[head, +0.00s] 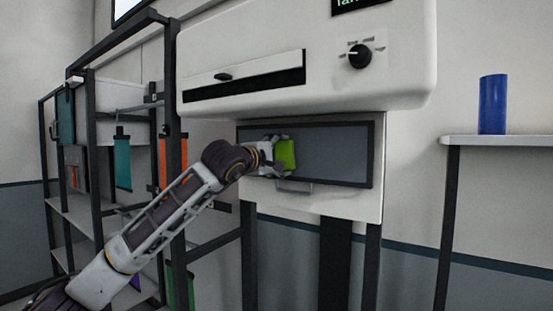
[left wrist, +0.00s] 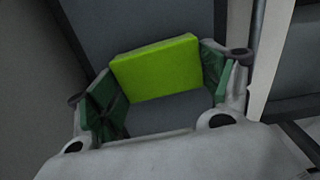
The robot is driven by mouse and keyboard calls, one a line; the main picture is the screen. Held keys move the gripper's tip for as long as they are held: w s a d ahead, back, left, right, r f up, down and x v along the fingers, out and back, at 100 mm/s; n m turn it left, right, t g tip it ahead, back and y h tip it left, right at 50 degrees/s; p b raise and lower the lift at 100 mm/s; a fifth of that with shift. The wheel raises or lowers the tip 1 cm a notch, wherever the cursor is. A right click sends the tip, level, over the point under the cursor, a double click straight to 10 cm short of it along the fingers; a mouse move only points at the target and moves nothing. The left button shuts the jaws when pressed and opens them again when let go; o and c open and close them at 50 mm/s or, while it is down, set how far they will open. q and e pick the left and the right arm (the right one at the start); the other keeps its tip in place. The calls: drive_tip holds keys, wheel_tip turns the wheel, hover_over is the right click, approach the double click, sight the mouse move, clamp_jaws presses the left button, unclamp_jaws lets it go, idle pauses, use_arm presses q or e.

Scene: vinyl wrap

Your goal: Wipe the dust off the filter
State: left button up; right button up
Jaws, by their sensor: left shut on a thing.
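My left gripper (head: 272,156) reaches in from the left and is shut on a green sponge (head: 286,154). The sponge is bright yellow-green and shows between the two fingers in the left wrist view (left wrist: 158,68). The filter (head: 335,155) is a grey rectangular panel in a dark frame on the front of the white machine. The gripper and sponge are in front of the left part of the filter. I cannot tell whether the sponge touches it. No dust can be made out clearly. My right gripper is not in view.
The machine's white upper housing (head: 310,60) juts out above the filter, with a black knob (head: 360,56) and a dark slot. A handle (head: 295,187) is below the filter. A dark rack with coloured rolls stands at the left. A blue cylinder (head: 493,104) stands on a shelf (head: 500,140) at the right.

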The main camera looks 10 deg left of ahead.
sight(290, 156)
use_arm(q)
drive_tip(key=shift+d, duration=0.1)
drive_tip(key=shift+s+d+b, duration=0.3)
drive_tip(key=shift+d+b, duration=0.1)
drive_tip(key=shift+d, duration=0.3)
drive_tip(key=shift+s+d+b, duration=0.25)
drive_tip(key=shift+d+b, duration=0.15)
drive_tip(key=shift+d, duration=0.4)
drive_tip(key=shift+s+d+b, duration=0.25)
drive_tip(key=shift+d+b, duration=0.1)
drive_tip(key=shift+d, duration=0.4)
drive_tip(key=shift+s+d+b, duration=0.25)
drive_tip(key=shift+d+b, duration=0.1)
drive_tip(key=shift+d, duration=0.35)
drive_tip(key=shift+d, duration=0.1)
drive_tip(key=shift+s+d+b, duration=0.3)
drive_tip(key=shift+d+b, duration=0.1)
drive_tip(key=shift+d, duration=0.35)
drive_tip(key=shift+s+d+b, duration=0.3)
drive_tip(key=shift+d+b, duration=0.05)
drive_tip(key=shift+d, duration=0.35)
